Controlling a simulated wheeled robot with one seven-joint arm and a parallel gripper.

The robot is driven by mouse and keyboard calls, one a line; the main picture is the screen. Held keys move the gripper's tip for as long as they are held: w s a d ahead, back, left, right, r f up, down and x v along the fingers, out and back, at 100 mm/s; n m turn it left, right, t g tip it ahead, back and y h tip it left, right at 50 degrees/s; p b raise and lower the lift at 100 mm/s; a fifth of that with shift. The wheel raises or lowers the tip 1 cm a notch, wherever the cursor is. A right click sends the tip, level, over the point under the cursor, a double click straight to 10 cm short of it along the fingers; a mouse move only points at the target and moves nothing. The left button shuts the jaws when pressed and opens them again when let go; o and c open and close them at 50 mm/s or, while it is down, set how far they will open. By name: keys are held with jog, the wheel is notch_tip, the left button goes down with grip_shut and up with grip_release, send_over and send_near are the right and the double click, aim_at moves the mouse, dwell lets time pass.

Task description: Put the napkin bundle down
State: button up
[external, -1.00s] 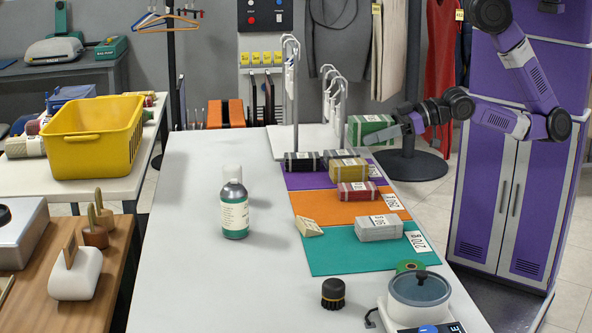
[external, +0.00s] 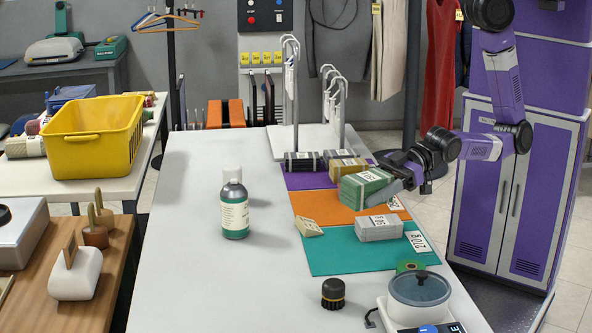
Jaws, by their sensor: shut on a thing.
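The green napkin bundle (external: 362,187) has a white label on top. My gripper (external: 392,186) is shut on it from the right and holds it tilted over the orange mat (external: 316,207). The bundle hides the red bundle that lay on the orange mat. A grey bundle (external: 378,228) with a label lies on the teal mat (external: 338,255), nearer the camera. A tan bundle (external: 346,167) lies on the purple mat (external: 298,181), behind the held one. I cannot tell whether the held bundle touches anything beneath it.
Dark bundles (external: 302,161) lie at the back of the purple mat. A small beige block (external: 308,227) lies at the mats' left edge.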

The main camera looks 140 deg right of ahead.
aim_at(363, 198)
jog(key=shift+w+a+r+n+y, duration=0.25)
jog(key=shift+w+a+r, duration=0.1)
jog(key=shift+w+a, duration=0.25)
jog(key=shift+w+a+r+n+y, duration=0.15)
jog(key=shift+w+a+r+y, duration=0.15)
jog(key=shift+w+a, duration=0.3)
jog(key=s+f+n+y, duration=0.2)
jog(key=s+f, duration=0.1)
jog(key=s+f+n+t+y, duration=0.1)
jog(key=y, duration=0.1)
jog(key=shift+s+d+f, duration=0.2)
jog(key=shift+s+d, duration=0.05)
jog(key=shift+d, duration=0.05)
jog(key=shift+a, duration=0.2)
